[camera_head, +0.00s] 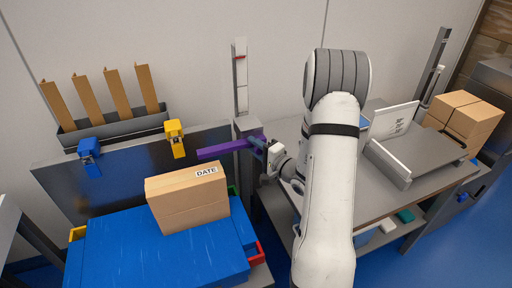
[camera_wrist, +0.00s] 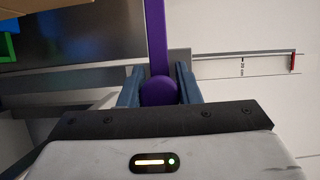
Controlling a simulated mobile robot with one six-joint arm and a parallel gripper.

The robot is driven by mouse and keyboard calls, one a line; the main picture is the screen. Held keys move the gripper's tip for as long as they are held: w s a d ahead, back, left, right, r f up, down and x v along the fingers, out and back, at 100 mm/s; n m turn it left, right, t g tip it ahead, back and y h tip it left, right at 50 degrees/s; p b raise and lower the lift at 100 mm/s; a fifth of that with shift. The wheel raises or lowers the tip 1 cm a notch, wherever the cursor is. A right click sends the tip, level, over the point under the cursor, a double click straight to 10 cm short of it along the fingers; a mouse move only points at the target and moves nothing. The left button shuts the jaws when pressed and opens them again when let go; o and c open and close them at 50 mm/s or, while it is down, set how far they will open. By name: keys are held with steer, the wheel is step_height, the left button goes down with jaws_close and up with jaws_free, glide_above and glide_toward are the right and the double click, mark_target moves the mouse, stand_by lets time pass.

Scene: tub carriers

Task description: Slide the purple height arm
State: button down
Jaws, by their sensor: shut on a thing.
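The purple height arm (camera_head: 225,148) reaches out leftward from a vertical post in the head view, level and just above the cardboard box. In the wrist view the purple arm (camera_wrist: 155,45) runs up the middle and ends in a round purple knob (camera_wrist: 158,91). My gripper (camera_head: 265,150) is shut on the purple height arm, with a blue-grey finger on each side of the knob in the wrist view (camera_wrist: 158,88). The upright scale (camera_head: 240,77) with a red marker near its top stands above the arm.
A cardboard box (camera_head: 188,203) labelled DATE stands on a blue tub (camera_head: 130,250) below the purple arm. A blue clamp (camera_head: 89,150) and a yellow clamp (camera_head: 175,138) sit on the dark panel's edge. A grey bench (camera_head: 440,185) with a label device is at right.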

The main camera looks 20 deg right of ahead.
step_height(320, 180, down, 8)
steer(key=b, duration=0.9)
steer(key=shift+r, duration=0.2)
steer(key=c, duration=1.1)
jaws_free()
steer(key=v, duration=0.8)
